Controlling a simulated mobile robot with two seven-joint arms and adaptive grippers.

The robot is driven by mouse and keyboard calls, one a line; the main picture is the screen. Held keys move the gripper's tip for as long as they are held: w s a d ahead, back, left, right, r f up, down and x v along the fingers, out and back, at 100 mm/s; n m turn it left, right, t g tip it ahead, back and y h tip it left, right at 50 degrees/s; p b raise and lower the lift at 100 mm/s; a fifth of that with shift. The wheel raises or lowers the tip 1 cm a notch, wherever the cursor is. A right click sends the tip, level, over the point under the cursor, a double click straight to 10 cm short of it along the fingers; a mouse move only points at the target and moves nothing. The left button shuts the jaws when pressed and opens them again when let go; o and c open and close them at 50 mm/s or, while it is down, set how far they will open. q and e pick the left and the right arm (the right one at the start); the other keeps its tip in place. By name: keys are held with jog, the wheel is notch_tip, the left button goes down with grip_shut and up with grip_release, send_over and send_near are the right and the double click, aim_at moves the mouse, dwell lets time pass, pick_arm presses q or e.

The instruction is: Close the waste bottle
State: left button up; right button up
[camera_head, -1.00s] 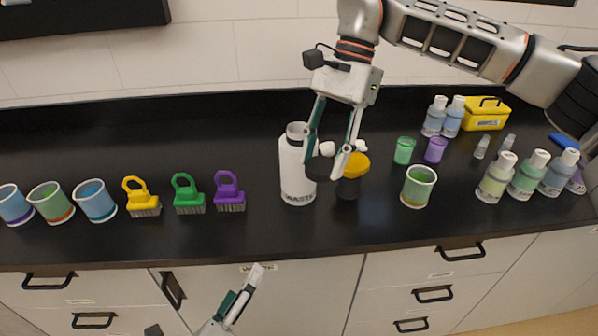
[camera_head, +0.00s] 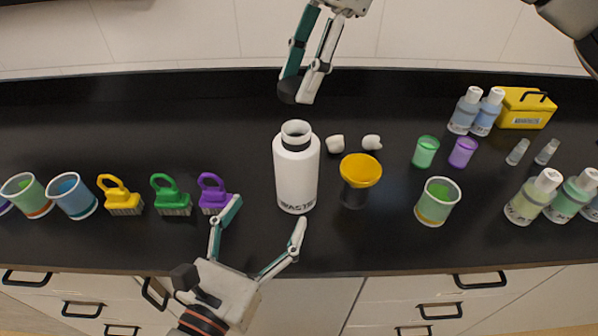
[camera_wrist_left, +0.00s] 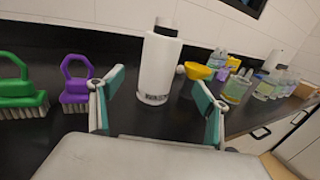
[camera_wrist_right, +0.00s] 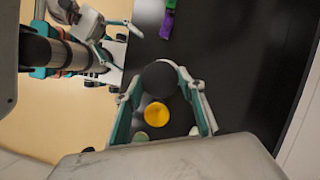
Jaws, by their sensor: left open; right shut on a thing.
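The white waste bottle (camera_head: 296,178) stands upright on the black counter with its top open. It also shows in the left wrist view (camera_wrist_left: 158,66). My left gripper (camera_head: 268,212) is open, its fingers spread in front of the bottle's lower part, with the bottle between them in the left wrist view. My right gripper (camera_head: 298,86) is shut on a round black cap (camera_wrist_right: 160,76), held above and behind the bottle, apart from it. In the right wrist view the cap shows between the fingertips; the bottle is not clearly visible there.
A yellow funnel (camera_head: 361,171) on a dark holder stands just right of the bottle, with two small white pieces (camera_head: 336,143) behind. A purple brush (camera_head: 213,193) is close to my left gripper's left finger. Cups and bottles fill the right side.

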aim_at(288, 178)
jog(key=shift+s, duration=0.1)
pick_arm(q)
jog(key=x, duration=1.2)
jog(key=c, duration=1.7)
pick_arm(e)
jog(key=shift+f, duration=2.55)
